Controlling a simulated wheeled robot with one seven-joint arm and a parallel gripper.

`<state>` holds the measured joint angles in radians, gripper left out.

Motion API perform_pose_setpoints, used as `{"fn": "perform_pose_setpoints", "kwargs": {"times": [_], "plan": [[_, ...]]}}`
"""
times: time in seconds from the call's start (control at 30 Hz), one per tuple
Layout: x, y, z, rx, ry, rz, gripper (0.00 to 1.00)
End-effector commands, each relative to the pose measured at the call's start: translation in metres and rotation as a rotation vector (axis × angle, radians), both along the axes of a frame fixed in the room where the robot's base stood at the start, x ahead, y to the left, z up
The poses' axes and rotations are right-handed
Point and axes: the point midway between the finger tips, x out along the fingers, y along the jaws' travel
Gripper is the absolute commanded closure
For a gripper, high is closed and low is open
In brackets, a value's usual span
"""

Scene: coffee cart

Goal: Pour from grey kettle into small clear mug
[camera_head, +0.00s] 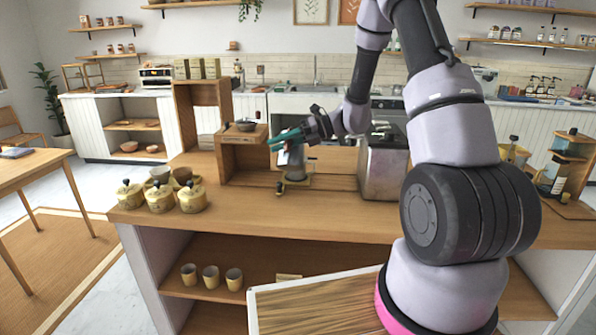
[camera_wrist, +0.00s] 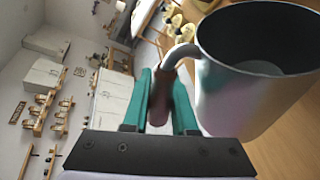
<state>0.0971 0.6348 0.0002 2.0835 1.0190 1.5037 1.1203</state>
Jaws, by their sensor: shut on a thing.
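The grey kettle (camera_wrist: 245,95) fills the right of the wrist view, its open top and dark inside showing. My gripper (camera_wrist: 163,98) has its teal fingers shut on the kettle's brown handle. In the head view my gripper (camera_head: 286,138) is over the middle of the wooden counter, and the grey kettle (camera_head: 297,162) shows just below it. The kettle looks roughly upright, above or on a small yellowish stand (camera_head: 292,184); I cannot tell whether they touch. I cannot make out the small clear mug in either view.
A steel box (camera_head: 383,172) stands right of the kettle, and a wooden stand (camera_head: 243,155) is close on the left. Several yellow lidded jars (camera_head: 160,198) and cups are at the counter's left end. The counter's front strip (camera_head: 290,212) is clear.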

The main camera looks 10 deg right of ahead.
Motion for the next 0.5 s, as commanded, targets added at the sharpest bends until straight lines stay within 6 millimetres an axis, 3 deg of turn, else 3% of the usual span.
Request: {"fn": "perform_pose_setpoints", "kwargs": {"times": [0.5], "plan": [[-0.002,0.0008,-0.0052,-0.007,-0.028,0.0,1.0]]}}
